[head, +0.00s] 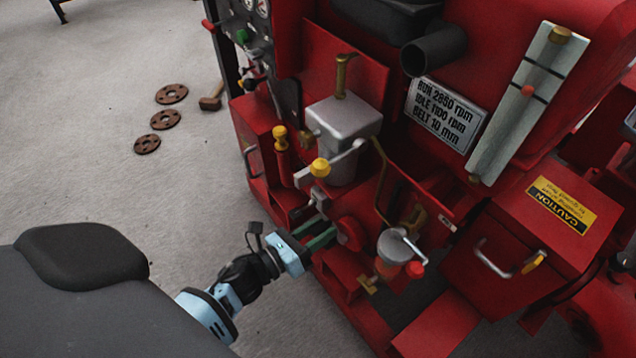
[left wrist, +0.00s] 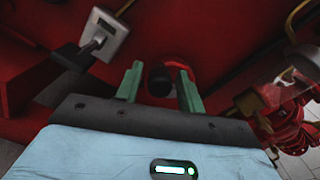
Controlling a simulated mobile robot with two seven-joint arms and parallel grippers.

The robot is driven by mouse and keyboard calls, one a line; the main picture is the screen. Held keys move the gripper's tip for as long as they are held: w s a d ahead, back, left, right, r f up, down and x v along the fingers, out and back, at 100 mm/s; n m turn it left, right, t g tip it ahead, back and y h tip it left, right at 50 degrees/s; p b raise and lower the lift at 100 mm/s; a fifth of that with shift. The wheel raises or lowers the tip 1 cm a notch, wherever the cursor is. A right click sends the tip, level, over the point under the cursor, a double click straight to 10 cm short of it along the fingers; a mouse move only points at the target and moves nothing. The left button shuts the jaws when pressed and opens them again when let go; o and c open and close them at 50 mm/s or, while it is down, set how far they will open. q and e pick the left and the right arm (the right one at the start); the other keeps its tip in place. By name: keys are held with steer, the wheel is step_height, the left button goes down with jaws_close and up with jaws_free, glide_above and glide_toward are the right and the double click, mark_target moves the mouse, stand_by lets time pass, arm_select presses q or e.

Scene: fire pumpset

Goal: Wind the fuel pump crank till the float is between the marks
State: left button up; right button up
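A red round hub (head: 352,232), which looks like the pump crank, sits low on the red machine. In the left wrist view a dark round knob (left wrist: 160,82) shows in front of the red hub. My left gripper (head: 322,238) is open, with its green fingers pointing at the hub. In the left wrist view the fingers (left wrist: 160,88) stand on either side of the knob with gaps; I cannot tell whether either touches it. The pale upright gauge (head: 507,125) at the right has dark marks and a small reddish spot, perhaps the float. My right gripper is out of view.
A grey box (head: 343,125) with a yellow-knobbed lever (head: 320,167) stands above the hub. A metal cup (head: 397,247) with a red knob is just right of it. A red CAUTION box (head: 545,225) is at the right. The floor at left is mostly clear, with rusty discs (head: 165,119).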

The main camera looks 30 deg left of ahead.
arm_select(q)
steer(key=shift+o, duration=0.2)
steer(key=shift+s+a, duration=0.1)
steer(key=shift+s+a, duration=0.1)
steer(key=shift+s, duration=0.2)
steer(key=p+v, duration=0.2)
steer(key=v, duration=0.5)
steer(key=shift+r, duration=0.1)
